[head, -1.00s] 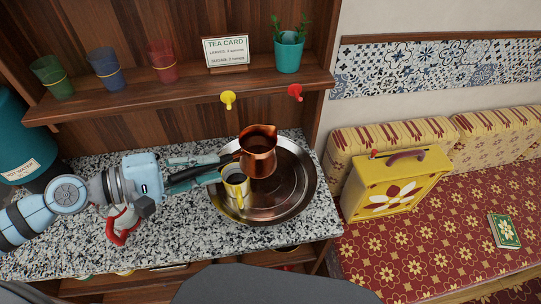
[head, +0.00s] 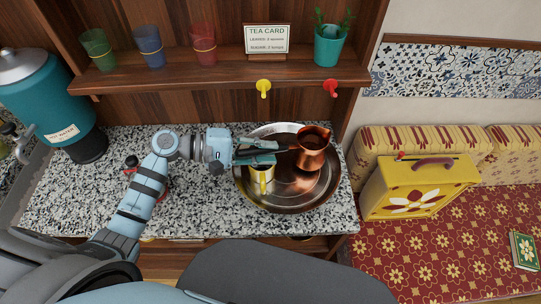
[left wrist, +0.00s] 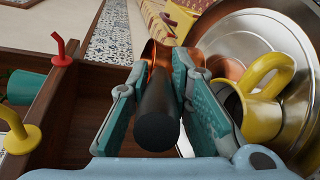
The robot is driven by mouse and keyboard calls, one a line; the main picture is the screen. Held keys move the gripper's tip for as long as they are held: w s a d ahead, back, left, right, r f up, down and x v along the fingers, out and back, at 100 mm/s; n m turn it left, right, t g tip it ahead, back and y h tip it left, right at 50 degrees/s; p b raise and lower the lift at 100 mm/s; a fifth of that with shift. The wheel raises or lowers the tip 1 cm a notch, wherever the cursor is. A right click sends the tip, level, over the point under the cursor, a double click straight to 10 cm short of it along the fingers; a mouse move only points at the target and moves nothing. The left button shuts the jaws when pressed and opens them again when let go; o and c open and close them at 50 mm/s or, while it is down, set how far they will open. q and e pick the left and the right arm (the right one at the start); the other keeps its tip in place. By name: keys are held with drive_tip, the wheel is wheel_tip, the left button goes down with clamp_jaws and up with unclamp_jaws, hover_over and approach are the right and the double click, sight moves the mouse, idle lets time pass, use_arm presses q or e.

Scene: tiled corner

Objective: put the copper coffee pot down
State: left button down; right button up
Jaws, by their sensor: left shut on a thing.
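The copper coffee pot (head: 313,150) is upright over the back right part of the round metal tray (head: 300,204). Whether its base touches the tray is hard to tell. My left gripper (head: 276,150) comes in from the left and is shut on the pot's dark handle. The left wrist view shows the black handle (left wrist: 157,112) between the two teal fingers (left wrist: 160,90), with a little copper beyond. My right gripper is not in view.
A yellow mug (head: 262,180) stands on the tray just below my left gripper. A teal hot water urn (head: 50,100) is at the left. Yellow (head: 263,86) and red (head: 331,86) pegs stick out under the shelf (head: 220,72). Speckled counter (head: 210,215) is bare in front.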

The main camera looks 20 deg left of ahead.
use_arm(q)
wheel_tip(320, 180, down, 2)
drive_tip(key=shift+f, duration=0.1)
drive_tip(key=shift+d, duration=0.15)
drive_tip(key=shift+w+f, duration=0.1)
drive_tip(key=c, duration=1.5)
unclamp_jaws()
drive_tip(key=shift+o, duration=0.2)
drive_tip(key=p+v, duration=0.1)
drive_tip(key=v, duration=0.9)
